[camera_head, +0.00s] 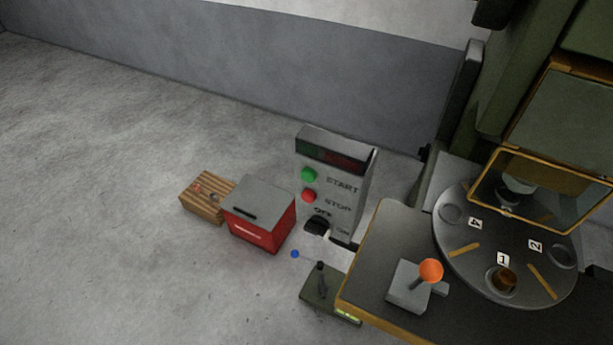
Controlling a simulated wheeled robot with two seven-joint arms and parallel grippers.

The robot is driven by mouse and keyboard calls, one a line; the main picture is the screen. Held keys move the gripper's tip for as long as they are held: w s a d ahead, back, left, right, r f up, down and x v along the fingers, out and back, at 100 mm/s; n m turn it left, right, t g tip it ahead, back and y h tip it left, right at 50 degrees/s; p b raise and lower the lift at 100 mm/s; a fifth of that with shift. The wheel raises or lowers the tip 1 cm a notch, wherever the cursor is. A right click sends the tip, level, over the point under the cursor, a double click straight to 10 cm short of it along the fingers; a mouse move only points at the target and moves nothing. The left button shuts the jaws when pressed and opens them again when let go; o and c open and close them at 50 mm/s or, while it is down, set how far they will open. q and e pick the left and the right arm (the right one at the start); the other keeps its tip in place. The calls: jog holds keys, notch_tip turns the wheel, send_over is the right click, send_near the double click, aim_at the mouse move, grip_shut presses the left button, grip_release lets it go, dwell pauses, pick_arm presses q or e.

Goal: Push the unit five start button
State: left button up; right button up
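A grey control box (335,187) stands upright near the middle of the camera_head view. Its front carries a green button (308,174) labelled START, a red button (309,196) labelled STOP and a black OFF/ON switch (316,226). A dark display panel (330,156) with green and red halves sits at its top. I cannot read a unit number on the box. Neither of my grippers shows in this view.
A green machine with a round numbered dial (466,262) and an orange-knobbed lever (430,271) stands at right. A red box (262,232), a wooden crate (204,210) and a small green lever unit (325,288) are on the floor. The floor at left is clear.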

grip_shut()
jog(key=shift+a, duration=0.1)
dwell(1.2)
